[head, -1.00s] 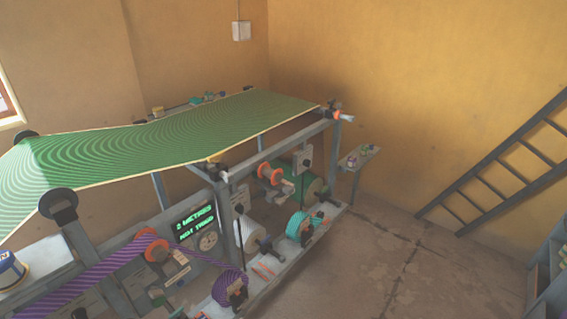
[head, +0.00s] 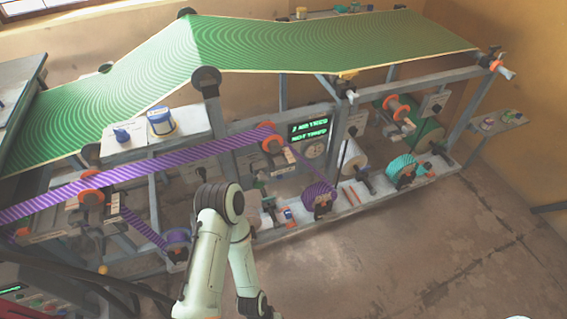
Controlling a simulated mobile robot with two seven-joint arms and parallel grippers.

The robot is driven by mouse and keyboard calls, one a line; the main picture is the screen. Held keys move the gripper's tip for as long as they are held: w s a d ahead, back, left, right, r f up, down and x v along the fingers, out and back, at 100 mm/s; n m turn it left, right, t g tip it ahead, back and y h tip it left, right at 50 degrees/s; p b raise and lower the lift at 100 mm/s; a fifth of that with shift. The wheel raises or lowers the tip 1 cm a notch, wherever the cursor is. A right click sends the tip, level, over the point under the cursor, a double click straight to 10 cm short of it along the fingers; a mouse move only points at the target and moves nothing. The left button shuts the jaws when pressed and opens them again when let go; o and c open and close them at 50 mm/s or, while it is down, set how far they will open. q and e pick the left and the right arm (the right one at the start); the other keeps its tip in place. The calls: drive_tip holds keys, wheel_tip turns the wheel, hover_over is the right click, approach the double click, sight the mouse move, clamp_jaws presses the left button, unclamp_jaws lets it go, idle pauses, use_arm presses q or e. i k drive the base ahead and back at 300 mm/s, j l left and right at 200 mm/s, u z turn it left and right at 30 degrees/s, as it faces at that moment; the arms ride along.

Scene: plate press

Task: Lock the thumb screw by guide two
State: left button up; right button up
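Rollers with orange collars sit along the machine. One guides the purple striped band (head: 185,159) at the machine's middle (head: 272,141), and another orange-collared roller (head: 90,182) is farther left. I cannot read a label that tells which is guide two. The thumb screw is too small to make out. A pale jointed arm of mine (head: 213,235) rises from the bottom and bends back down in front of the machine. Neither gripper's fingers show in the head view.
The green striped web (head: 330,42) runs over the top of the frame. A display (head: 309,130) with green text sits mid-frame. A white shelf (head: 120,146) holds a blue-labelled tin (head: 161,121). A small side shelf (head: 497,124) stands at right. The floor (head: 420,240) at front right is clear.

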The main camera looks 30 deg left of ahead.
sight(261, 176)
drive_tip(key=j+u, duration=0.1)
drive_tip(key=u, duration=0.65)
drive_tip(key=i+j+u, duration=0.1)
drive_tip(key=u, duration=0.3)
